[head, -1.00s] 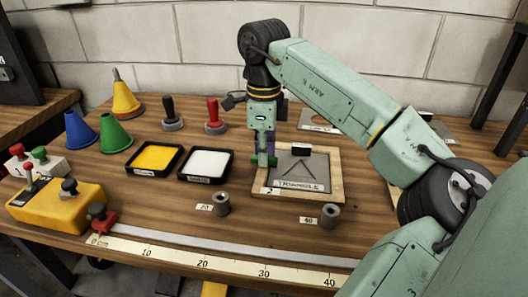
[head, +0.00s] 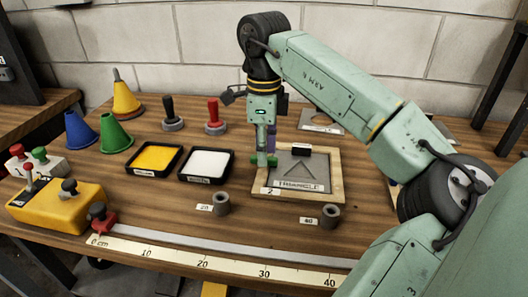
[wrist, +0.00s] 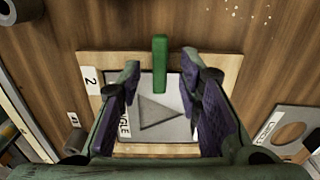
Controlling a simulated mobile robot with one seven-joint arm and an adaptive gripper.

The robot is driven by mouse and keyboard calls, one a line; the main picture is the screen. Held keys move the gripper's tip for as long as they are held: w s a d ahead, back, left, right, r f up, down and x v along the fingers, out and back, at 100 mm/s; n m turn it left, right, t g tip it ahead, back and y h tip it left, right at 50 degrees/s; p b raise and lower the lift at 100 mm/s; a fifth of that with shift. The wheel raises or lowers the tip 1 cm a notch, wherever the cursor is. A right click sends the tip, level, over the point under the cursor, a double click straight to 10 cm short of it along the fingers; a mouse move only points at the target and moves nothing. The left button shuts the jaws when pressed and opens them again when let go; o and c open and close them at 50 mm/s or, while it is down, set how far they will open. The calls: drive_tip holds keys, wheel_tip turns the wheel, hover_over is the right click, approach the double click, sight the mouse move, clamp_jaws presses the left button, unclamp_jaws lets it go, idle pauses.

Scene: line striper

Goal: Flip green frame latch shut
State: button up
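The green frame latch (wrist: 160,65) is a short bar in the wrist view. It lies across one edge of the wooden frame (wrist: 89,62), its inner end over the grey triangle stencil plate (wrist: 180,105). In the head view the latch (head: 257,161) is at the frame's left edge, partly hidden by my gripper. My gripper (head: 266,154) is upright over that edge. In the wrist view my gripper (wrist: 162,72) has its two fingers spread, one on each side of the latch, with visible gaps. It holds nothing. Whether the fingertips touch the frame is unclear.
A small dark block with a white top (head: 301,149) stands at the frame's back. The white paint tray (head: 207,165) is close left of the frame, the yellow tray (head: 155,158) beyond. Another stencil (head: 320,122) lies behind.

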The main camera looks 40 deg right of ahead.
wheel_tip(320, 180, up, 6)
drive_tip(key=shift+r, duration=0.15)
idle(0.6)
